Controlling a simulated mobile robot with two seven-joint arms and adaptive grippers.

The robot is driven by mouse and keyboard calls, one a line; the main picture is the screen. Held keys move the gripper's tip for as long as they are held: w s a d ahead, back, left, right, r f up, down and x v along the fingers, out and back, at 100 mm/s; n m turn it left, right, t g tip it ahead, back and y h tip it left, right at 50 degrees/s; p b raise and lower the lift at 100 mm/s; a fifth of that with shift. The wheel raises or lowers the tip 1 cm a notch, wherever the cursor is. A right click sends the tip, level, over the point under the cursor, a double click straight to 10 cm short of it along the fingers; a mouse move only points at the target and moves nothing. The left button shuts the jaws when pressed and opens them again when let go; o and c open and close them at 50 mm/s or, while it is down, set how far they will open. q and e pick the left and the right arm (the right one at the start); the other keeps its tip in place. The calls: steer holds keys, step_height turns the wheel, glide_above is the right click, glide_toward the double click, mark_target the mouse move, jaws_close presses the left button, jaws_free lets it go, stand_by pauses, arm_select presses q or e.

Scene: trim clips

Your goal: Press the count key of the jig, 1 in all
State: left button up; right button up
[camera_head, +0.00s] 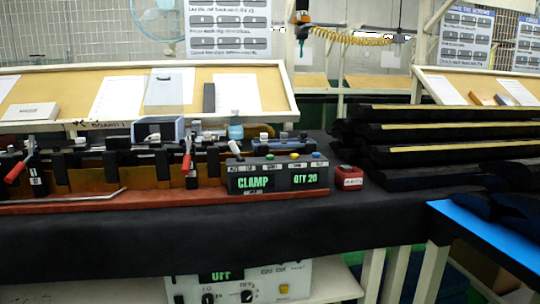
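The jig (100,201) lies along the black-covered bench at left and centre, on a long reddish base with black clamps and red-handled levers. At its right end is a black control box (278,188). Its left display (253,183) reads CLAMP in green and its right display (305,178) reads QTY 20. Neither of my grippers is in view.
A small red box (348,178) sits just right of the control box. Black trim strips (430,130) are stacked at right, beside a blue-topped surface (485,235). A bottle (235,128) stands behind the jig. The bench's front strip (250,235) is clear.

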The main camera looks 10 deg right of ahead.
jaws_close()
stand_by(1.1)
